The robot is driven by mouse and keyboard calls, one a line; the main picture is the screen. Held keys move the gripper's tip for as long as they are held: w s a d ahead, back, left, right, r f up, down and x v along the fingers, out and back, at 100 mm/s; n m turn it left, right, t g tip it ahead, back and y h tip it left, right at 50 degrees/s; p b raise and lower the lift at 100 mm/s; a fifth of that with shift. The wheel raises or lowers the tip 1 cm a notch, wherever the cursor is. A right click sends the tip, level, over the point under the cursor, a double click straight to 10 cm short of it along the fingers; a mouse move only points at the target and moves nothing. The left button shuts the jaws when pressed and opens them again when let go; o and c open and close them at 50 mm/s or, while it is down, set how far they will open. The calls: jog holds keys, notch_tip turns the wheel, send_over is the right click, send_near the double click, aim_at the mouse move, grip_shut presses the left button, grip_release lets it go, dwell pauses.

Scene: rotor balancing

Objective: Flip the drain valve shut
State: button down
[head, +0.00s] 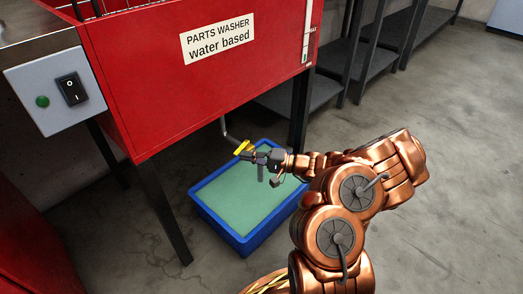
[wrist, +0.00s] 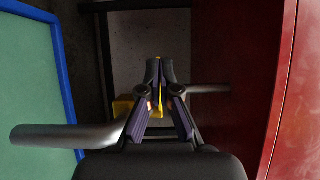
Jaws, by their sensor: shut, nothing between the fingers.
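The drain valve's yellow lever (head: 241,148) sits on a thin grey drain pipe (head: 224,129) under the red parts washer (head: 190,70). My gripper (head: 254,156) is shut and empty, with its tips right beside the lever in the head view. In the wrist view the shut fingers (wrist: 160,70) are in front of the valve and hide much of it. Parts of the yellow lever (wrist: 123,107) show to the left of the fingers and between them. The pipe's outlet (wrist: 65,136) shows at the left. I cannot tell whether the fingers touch the lever.
A blue tub (head: 240,240) holding green liquid stands on the floor below the pipe. The washer's dark legs (head: 162,210) flank it. A grey switch box (head: 55,90) is at the left. Dark shelves (head: 350,60) stand behind. The floor at the right is clear.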

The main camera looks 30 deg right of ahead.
jog(key=shift+s+d, duration=0.3)
jog(key=shift+s, duration=0.15)
jog(key=s+p, duration=0.4)
jog(key=s, duration=0.8)
jog(key=shift+a+p, duration=0.2)
jog(key=shift+p, duration=0.1)
jog(key=shift+s, duration=0.1)
